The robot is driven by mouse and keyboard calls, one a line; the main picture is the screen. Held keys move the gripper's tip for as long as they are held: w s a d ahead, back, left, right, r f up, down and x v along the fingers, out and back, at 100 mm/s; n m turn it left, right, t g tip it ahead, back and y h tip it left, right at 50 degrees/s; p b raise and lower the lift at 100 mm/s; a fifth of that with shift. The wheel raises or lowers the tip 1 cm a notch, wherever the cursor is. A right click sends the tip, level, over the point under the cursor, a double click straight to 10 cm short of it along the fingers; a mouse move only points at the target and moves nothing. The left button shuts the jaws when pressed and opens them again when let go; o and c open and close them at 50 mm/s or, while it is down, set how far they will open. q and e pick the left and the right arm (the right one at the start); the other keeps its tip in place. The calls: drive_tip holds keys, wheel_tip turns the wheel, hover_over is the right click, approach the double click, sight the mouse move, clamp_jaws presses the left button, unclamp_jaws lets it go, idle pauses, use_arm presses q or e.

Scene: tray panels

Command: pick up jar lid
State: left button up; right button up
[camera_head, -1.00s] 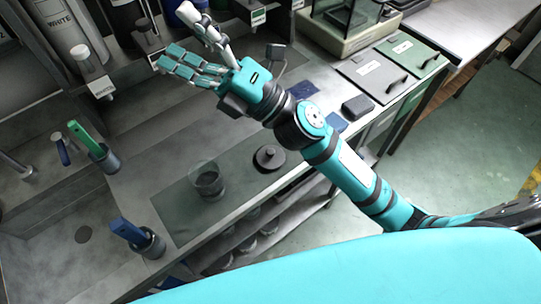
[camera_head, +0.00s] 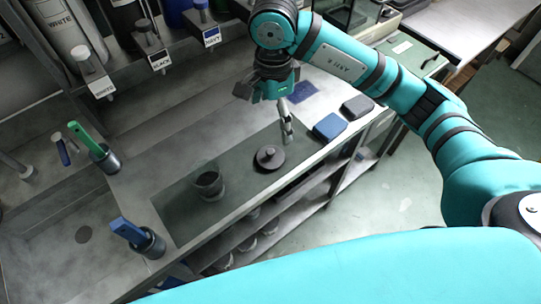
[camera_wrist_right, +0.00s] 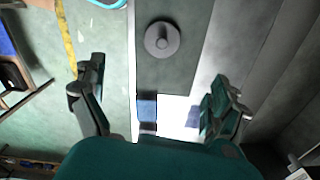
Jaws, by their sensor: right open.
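The jar lid (camera_head: 269,158) is a dark grey disc with a raised knob, lying flat on a dark mat (camera_head: 178,212) on the bench. It also shows in the right wrist view (camera_wrist_right: 162,40), beyond the fingertips. A dark, open jar (camera_head: 209,184) stands on the mat to the lid's left. My right gripper (camera_head: 270,107) is above the bench, behind the lid in the head view, apart from it. My left gripper is not in view.
A blue box (camera_head: 330,127) and a black box (camera_head: 357,107) lie right of the lid near the bench edge. Holders with a blue-handled tool (camera_head: 130,232) and a green-handled tool (camera_head: 87,140) stand left. Labelled dispensers line the back.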

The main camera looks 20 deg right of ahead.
sight(273, 150)
wheel_tip(273, 150, down, 10)
drive_tip(key=shift+f+p, duration=0.1)
drive_tip(key=shift+p, duration=0.85)
wheel_tip(273, 150, down, 5)
drive_tip(key=shift+w+r+p, duration=0.1)
drive_tip(key=shift+p, duration=1)
drive_tip(key=shift+f, duration=0.25)
drive_tip(key=c, duration=1.1)
drive_tip(key=shift+r, duration=0.1)
